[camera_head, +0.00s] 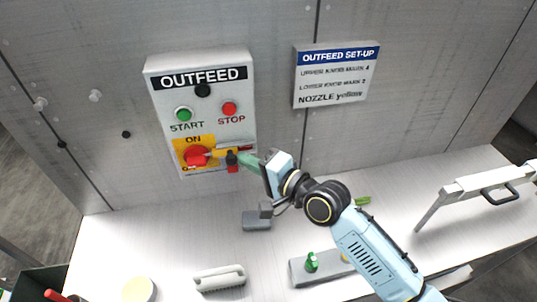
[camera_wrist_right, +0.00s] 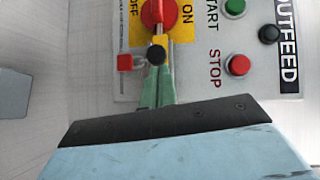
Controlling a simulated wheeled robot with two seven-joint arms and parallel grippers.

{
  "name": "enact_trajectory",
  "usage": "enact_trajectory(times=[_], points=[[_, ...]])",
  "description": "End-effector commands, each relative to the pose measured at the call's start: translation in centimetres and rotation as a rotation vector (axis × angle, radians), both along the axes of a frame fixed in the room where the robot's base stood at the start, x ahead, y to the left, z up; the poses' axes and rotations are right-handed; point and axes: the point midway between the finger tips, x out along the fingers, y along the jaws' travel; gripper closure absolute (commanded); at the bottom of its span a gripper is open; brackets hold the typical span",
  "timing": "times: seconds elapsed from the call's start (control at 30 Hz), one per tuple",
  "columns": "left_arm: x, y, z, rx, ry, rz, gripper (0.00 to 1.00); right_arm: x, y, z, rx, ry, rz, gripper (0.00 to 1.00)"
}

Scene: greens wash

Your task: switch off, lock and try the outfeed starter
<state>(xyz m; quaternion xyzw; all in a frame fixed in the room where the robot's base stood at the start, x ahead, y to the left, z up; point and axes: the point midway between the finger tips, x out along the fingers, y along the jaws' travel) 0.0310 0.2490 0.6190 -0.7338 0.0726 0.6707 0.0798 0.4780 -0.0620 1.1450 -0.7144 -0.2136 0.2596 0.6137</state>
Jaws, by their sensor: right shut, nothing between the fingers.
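The grey OUTFEED starter box (camera_head: 163,85) is on the wall. Its red rotary switch (camera_head: 196,156) sits on a yellow plate marked ON and OFF and also shows in the right wrist view (camera_wrist_right: 157,13). In that view, its pale pointer is toward my fingers, between the two words. A small red block (camera_wrist_right: 130,62), perhaps a padlock, is beside my fingertips and next to a black round part; whether it is attached to the switch is unclear. My right gripper (camera_head: 238,160) is shut and empty, its green fingers close to the switch. My left gripper is out of view.
Above the switch are a green START button (camera_head: 183,114) and a red STOP button (camera_head: 229,108). An OUTFEED SET-UP sign (camera_head: 336,88) is at right. Below, the pale bench (camera_head: 180,240) holds a brush (camera_head: 219,279), a grey block (camera_head: 257,221) and a tray (camera_head: 300,273).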

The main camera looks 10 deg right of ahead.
Motion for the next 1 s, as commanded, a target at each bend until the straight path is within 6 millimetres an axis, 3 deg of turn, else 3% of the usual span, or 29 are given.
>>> enact_trajectory(times=[0.37,0.6,0.8,1.0], points=[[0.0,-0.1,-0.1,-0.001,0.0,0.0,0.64,-0.3,0.0,0.0,0.004,0.004,0.013,1.0],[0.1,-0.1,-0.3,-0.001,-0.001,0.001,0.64,-0.4,-4.2,0.5,-0.001,-0.002,0.01,1.0],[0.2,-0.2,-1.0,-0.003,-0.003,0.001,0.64,-4.4,-7.1,0.9,0.002,0.002,0.012,1.0],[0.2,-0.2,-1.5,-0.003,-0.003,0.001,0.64,-6.9,-9.3,1.3,0.002,0.001,0.01,1.0]])
